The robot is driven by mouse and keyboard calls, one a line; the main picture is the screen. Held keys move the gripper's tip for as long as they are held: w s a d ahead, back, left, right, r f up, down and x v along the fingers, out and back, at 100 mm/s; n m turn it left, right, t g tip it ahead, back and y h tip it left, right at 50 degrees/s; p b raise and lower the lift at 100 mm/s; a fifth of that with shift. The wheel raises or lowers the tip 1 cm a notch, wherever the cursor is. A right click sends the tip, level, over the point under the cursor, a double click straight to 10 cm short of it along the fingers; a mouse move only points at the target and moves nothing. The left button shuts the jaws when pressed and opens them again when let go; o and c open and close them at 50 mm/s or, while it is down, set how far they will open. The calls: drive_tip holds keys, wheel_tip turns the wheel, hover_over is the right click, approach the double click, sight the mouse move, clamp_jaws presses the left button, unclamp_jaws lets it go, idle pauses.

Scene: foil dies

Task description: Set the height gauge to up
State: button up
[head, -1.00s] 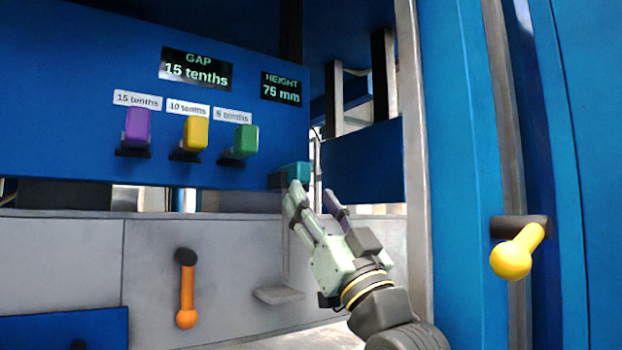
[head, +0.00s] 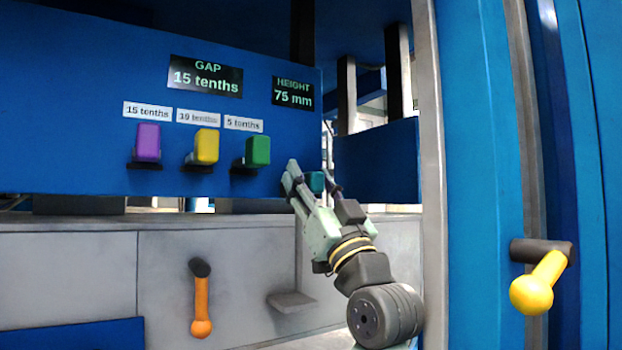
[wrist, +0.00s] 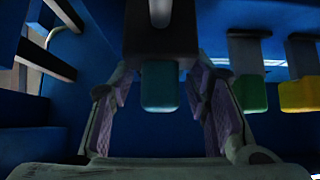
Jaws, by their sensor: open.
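The HEIGHT display (head: 292,93) on the blue panel reads 75 mm. A teal knob (head: 315,183) sits at the panel's lower right corner below it, partly hidden by my fingers. In the wrist view the teal knob (wrist: 160,85) hangs from a dark mount, between the two fingers. My gripper (head: 311,176) is open around the knob, one finger on each side. In the wrist view, gaps show between the knob and both finger pads of my gripper (wrist: 160,97).
Purple (head: 147,142), yellow (head: 206,147) and green (head: 257,151) knobs line the panel left of my gripper, under a GAP display (head: 205,76) reading 15 tenths. An orange lever (head: 201,305) hangs below. A yellow-knobbed handle (head: 532,294) juts out at right, beside a grey post (head: 435,180).

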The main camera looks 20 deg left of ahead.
drive_tip(key=shift+c, duration=0.4)
clamp_jaws()
idle(0.4)
